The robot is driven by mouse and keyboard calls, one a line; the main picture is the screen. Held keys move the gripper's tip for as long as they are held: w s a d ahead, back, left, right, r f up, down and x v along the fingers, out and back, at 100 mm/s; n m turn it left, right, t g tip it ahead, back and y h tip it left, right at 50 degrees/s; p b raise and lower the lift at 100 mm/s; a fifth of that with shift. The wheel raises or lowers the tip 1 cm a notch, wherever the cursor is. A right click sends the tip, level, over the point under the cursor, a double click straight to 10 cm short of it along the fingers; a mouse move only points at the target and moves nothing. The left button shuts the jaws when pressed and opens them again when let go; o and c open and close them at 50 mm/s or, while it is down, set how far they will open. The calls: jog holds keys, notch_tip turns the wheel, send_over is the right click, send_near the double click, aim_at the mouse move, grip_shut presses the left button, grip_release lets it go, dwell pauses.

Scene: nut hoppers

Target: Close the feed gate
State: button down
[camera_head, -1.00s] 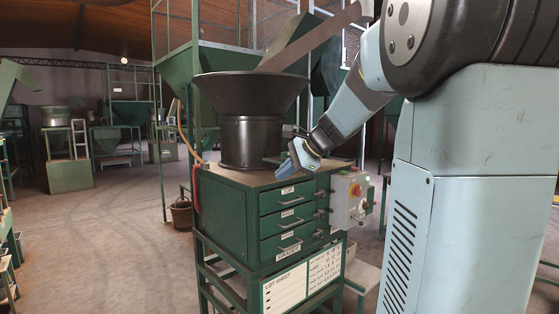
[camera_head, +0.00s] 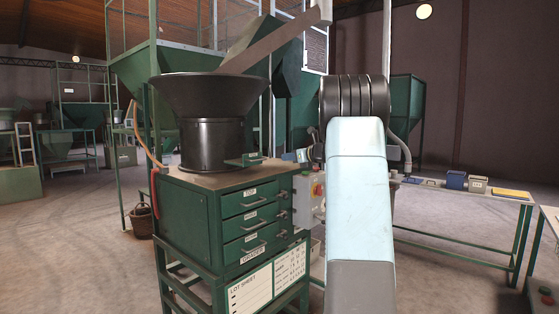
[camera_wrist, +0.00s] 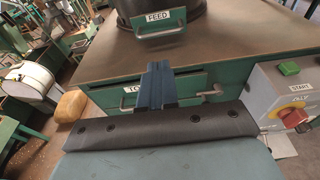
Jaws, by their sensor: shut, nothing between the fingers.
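The feed gate (camera_head: 244,160) is a green plate with a pull handle at the foot of the black drum (camera_head: 208,145), above the cabinet top. In the wrist view the gate (camera_wrist: 148,31) sits at the top, under a white FEED label, its handle facing me. It stands out from the drum; how far it is open I cannot tell. My gripper (camera_wrist: 155,72) shows two blue fingers held together, empty, in front of the cabinet's upper edge and short of the gate handle, apart from it. In the head view my arm hides most of the gripper.
The green cabinet (camera_head: 190,215) has labelled drawers with handles; the top one is close behind my fingers. A control box (camera_wrist: 288,92) with a green START button and a red knob is at the right. A bench (camera_head: 470,245) with small bins stands further right.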

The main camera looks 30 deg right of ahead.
jog(key=x, duration=1.2)
jog(key=shift+w, duration=0.25)
jog(key=shift+a+f, duration=0.1)
jog(key=shift+a, duration=0.05)
